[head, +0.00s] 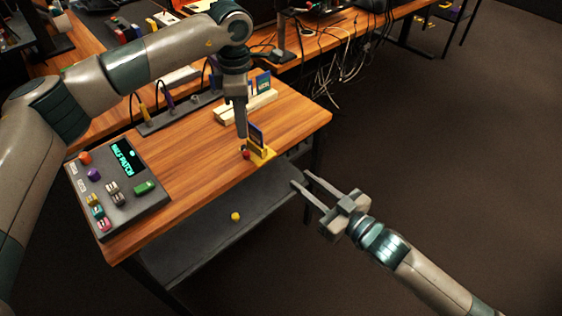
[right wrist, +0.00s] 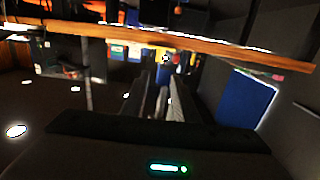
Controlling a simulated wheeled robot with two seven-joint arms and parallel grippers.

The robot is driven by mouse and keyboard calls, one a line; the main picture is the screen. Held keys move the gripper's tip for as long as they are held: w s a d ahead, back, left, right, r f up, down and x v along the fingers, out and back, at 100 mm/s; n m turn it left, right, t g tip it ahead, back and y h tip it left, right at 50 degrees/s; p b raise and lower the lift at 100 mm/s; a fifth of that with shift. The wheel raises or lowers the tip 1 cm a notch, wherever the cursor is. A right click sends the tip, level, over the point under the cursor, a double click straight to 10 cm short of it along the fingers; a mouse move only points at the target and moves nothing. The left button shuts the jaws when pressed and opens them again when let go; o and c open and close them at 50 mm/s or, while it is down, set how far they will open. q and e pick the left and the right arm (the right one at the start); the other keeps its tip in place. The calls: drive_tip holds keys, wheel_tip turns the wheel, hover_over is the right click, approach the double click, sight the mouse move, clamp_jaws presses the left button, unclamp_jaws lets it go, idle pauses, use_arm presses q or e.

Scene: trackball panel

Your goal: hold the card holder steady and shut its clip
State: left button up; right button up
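The yellow card holder (head: 262,153) stands near the right front edge of the wooden table, with a dark blue card (head: 256,134) upright in it. A small red part (head: 246,155), perhaps its clip, shows at its left side; its state is too small to tell. My left gripper (head: 241,133) points down just behind and left of the card, seen edge-on, so its finger gap is hidden. My right gripper (head: 301,177) is open and empty, off the table's front right side, apart from the holder. Its spread fingers also show in the right wrist view (right wrist: 157,92).
A grey control panel (head: 120,187) with a lit screen and coloured buttons sits at the table's left. A cream rack (head: 232,113) with cards and a dark cable strip (head: 180,115) stand behind. A yellow piece (head: 236,216) lies on the lower grey shelf (head: 200,238). The floor at right is clear.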

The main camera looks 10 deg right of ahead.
sight(265, 152)
drive_tip(key=x, duration=1.6)
drive_tip(key=shift+w+a, duration=0.25)
drive_tip(key=shift+w, duration=0.1)
clamp_jaws()
use_arm(q)
clamp_jaws()
drive_tip(key=s+d+n, duration=0.1)
drive_tip(key=n, duration=0.8)
drive_tip(key=s+d+n+t+y, duration=0.1)
drive_tip(key=n, duration=0.8)
drive_tip(key=s+d+n+t+y, duration=0.1)
drive_tip(key=s+n, duration=0.1)
drive_tip(key=n, duration=0.6)
drive_tip(key=shift+s+d+f+n, duration=0.1)
drive_tip(key=shift+d+f+n, duration=0.2)
drive_tip(key=shift+n, duration=0.1)
